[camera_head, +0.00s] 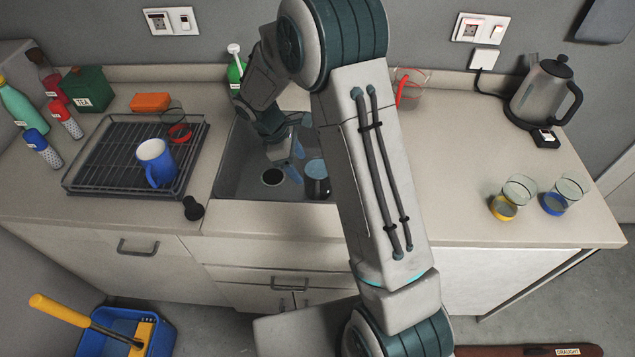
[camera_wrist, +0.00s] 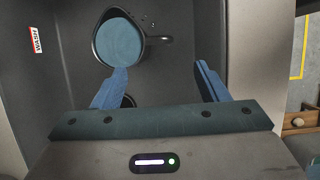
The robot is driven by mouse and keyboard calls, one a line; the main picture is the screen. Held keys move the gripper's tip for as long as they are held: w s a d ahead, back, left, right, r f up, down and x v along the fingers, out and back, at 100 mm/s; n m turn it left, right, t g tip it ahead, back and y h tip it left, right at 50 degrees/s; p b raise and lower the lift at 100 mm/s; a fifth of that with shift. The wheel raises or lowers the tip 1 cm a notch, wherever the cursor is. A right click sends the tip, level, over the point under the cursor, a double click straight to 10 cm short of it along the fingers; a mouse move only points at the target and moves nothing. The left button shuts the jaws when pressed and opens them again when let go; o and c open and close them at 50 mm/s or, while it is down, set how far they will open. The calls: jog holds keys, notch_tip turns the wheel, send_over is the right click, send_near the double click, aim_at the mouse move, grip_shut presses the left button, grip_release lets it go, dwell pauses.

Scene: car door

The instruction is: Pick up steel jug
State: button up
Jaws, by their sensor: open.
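The steel jug (camera_head: 317,188) stands in the sink, partly hidden by my arm in the head view. In the wrist view the jug (camera_wrist: 120,42) is seen from above, with a dark rim, a blue round inside and a handle pointing right. My gripper (camera_wrist: 161,69) is open, with its two blue fingers apart. The left fingertip is close to the jug's near rim, and the right fingertip is to the right of and below the handle. I cannot tell whether the left finger touches the jug. In the head view my gripper (camera_head: 298,163) is inside the sink, left of the jug.
The sink (camera_head: 228,170) has walls close around my gripper. A rack (camera_head: 100,165) with a blue mug (camera_head: 155,162) stands to the left. A kettle (camera_head: 543,95) and several glasses are to the right. A green bottle (camera_head: 236,72) stands behind the sink.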

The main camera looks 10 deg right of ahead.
aim_at(317, 192)
jog(key=p+x, duration=0.1)
jog(key=x, duration=0.7)
jog(key=shift+s+f, duration=0.1)
jog(key=shift+f, duration=0.05)
jog(key=shift+p+x, duration=1.05)
jog(key=shift+x, duration=1.5)
grip_shut()
